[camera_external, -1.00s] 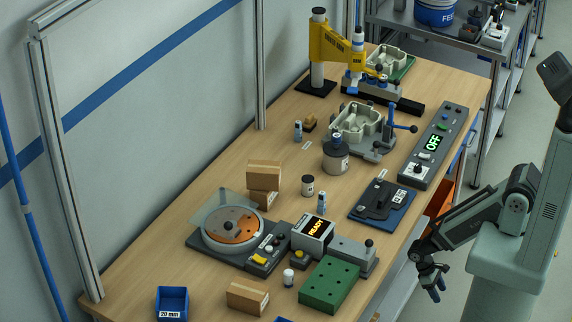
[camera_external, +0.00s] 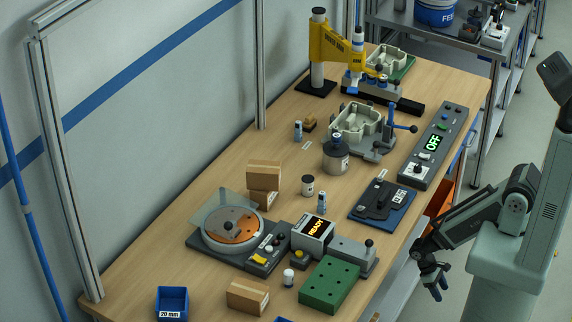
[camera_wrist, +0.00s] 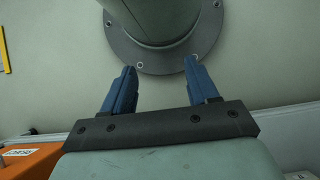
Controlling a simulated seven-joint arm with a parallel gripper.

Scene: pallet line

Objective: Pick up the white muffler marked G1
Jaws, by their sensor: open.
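A small white cylinder (camera_external: 288,277) stands upright near the front of the workbench, left of the green block with holes. It may be the white muffler, but no G1 mark can be read at this size. My gripper (camera_external: 437,288) hangs off the bench's right edge, well apart from the cylinder. In the wrist view my gripper (camera_wrist: 160,72) has two blue fingers, spread apart with nothing between them. The cylinder does not show in the wrist view.
The green block (camera_external: 329,285), a cardboard box (camera_external: 247,297) and a READY display unit (camera_external: 313,236) surround the white cylinder. A blue bin (camera_external: 172,302) stands at the front left. An orange box (camera_wrist: 32,160) shows low in the wrist view.

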